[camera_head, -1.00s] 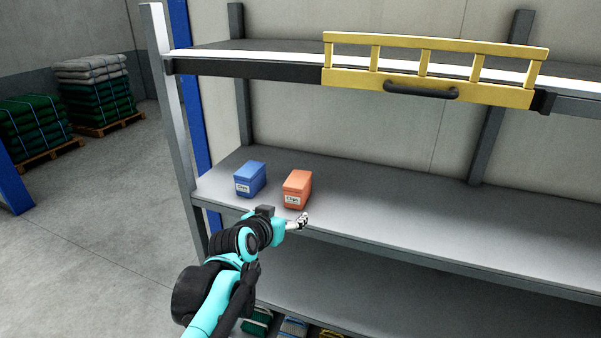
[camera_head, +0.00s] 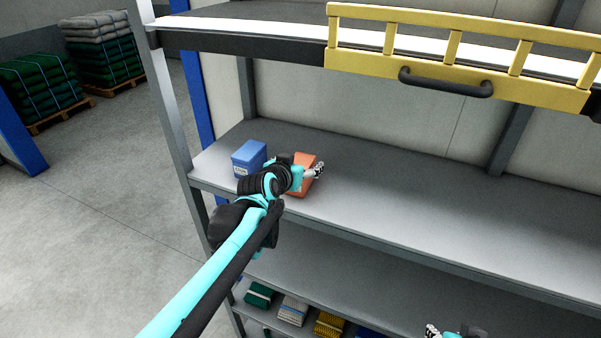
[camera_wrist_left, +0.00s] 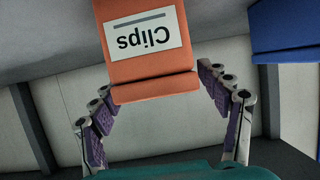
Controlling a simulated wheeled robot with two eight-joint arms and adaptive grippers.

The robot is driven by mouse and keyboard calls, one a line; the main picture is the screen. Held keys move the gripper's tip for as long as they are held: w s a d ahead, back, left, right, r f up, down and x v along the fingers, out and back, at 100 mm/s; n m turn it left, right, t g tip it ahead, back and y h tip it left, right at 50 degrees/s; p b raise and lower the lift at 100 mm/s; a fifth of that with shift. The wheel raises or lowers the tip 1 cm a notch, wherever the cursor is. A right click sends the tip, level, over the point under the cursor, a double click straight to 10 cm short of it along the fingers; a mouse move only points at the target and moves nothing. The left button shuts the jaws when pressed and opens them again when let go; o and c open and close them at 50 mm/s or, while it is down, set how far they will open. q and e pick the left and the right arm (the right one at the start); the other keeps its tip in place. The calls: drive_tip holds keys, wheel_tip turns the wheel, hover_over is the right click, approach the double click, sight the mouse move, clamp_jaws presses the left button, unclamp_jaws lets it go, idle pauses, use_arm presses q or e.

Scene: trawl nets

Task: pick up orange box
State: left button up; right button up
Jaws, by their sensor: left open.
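The orange box (camera_head: 303,184) stands on the middle shelf (camera_head: 420,190), partly hidden behind my left arm and gripper in the head view. In the left wrist view the orange box (camera_wrist_left: 146,75) appears upside down, with a white "Clips" label. My left gripper (camera_head: 318,171) is open at the box; in the wrist view its fingers (camera_wrist_left: 155,80) lie on either side of the box's near end, not closed on it. My right gripper (camera_head: 440,331) only just shows at the bottom edge of the head view, and its jaws cannot be made out.
A blue box (camera_head: 249,158) stands just left of the orange box. A yellow guard rail (camera_head: 453,47) with a black handle is on the upper shelf. Several small packs (camera_head: 292,310) lie on a lower shelf. The middle shelf is clear to the right.

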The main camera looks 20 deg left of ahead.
use_arm(q)
drive_tip(key=shift+p+x, duration=0.3)
drive_tip(key=shift+x, duration=1.6)
drive_tip(key=shift+s+a, duration=0.1)
drive_tip(key=shift+s, duration=0.1)
drive_tip(key=c, duration=1.5)
drive_tip(key=shift+r, duration=0.15)
